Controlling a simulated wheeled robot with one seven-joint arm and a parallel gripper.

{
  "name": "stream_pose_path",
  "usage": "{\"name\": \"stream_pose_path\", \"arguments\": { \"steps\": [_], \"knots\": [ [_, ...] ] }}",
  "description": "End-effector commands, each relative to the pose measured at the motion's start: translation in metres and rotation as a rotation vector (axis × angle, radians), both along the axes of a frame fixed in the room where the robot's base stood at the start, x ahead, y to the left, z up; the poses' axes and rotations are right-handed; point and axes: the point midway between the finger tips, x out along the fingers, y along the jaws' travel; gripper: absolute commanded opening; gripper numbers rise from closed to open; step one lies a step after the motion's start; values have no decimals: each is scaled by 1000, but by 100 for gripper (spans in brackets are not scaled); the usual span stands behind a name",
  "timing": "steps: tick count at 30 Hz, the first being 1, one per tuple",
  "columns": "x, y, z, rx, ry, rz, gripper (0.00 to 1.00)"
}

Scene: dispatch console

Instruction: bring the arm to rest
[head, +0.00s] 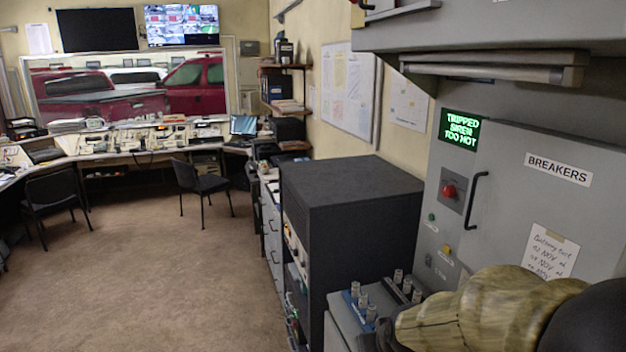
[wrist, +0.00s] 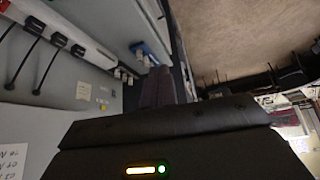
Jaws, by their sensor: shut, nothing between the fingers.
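My gripper (wrist: 165,86) shows in the wrist view as dark fingers held together, with nothing between them. It points past the side of the grey cabinet, near a small blue-edged panel with pale knobs (wrist: 145,52). I cannot tell whether it touches anything. In the head view, part of my arm (head: 470,310) crosses the lower right corner, in front of the cabinet's lower part. My fingers cannot be made out there.
The grey breakers cabinet (head: 590,225) stands close at right, with a black handle (head: 478,200), a red button (head: 449,191) and a green display (head: 460,128) reading "TRIPPED SIREN TOO HOT". A dark equipment rack (head: 350,215) stands beside it.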

Motion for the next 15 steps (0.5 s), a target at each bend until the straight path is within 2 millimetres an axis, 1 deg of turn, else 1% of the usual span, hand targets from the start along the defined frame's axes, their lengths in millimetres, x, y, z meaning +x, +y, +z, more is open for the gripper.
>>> {"name": "stream_pose_path", "arguments": {
  "steps": [1,3,6,9,15],
  "knots": [
    [-23,-7,-26,2,81,-25,0],
    [-52,-13,-49,4,184,-59,0],
    [-83,-21,-69,2,287,-98,0],
    [-98,-25,-76,-1,335,-115,0],
    [-99,-25,-76,-1,341,-119,0]
  ]
}}
